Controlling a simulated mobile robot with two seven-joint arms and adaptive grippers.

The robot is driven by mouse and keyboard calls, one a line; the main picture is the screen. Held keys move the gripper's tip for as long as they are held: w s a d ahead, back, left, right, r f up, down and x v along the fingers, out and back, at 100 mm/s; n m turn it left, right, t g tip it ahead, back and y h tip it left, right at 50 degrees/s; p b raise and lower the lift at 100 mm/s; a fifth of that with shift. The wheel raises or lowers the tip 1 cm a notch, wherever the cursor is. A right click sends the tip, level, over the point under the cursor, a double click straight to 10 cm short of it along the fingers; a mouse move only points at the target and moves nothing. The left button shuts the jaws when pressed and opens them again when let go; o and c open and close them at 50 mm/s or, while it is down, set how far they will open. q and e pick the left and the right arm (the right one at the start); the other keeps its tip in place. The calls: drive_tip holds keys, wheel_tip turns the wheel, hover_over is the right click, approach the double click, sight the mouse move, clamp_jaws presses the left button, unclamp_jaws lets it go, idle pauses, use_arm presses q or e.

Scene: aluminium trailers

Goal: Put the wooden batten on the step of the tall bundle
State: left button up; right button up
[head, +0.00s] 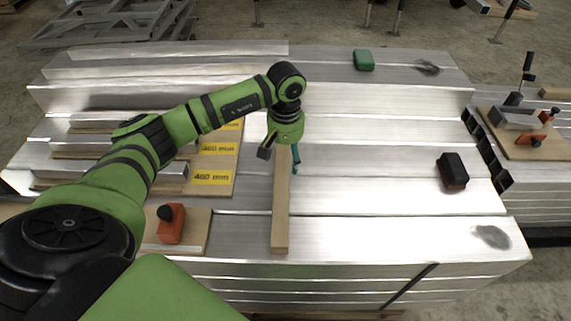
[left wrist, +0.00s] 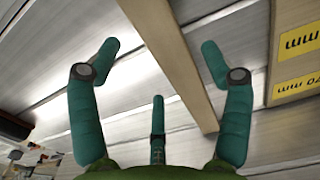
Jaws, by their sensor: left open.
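The wooden batten (head: 280,222) is a long pale bar lying across the aluminium profiles, its near end close to the front edge. Its far end is hidden under my left gripper (head: 280,160). The gripper is open, above the batten's far part, pointing down. In the left wrist view the batten (left wrist: 172,55) runs slantwise between the spread teal fingers (left wrist: 160,55), closer to the right one; I see no grip on it. The tall bundle looks to be the raised back stack (head: 390,95), with a face dropping to lower profiles. My right gripper is not in view.
A green block (head: 364,60) sits on the back stack. A black-and-red block (head: 452,171) lies on the right. A board with yellow labels (head: 218,149) and an orange clamp-like tool (head: 171,224) are on the left. A board with tools (head: 525,130) is far right. The centre-right profiles are mostly clear.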

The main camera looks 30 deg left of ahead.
sight(285, 167)
use_arm(q)
wheel_tip(285, 167, up, 7)
idle(0.3)
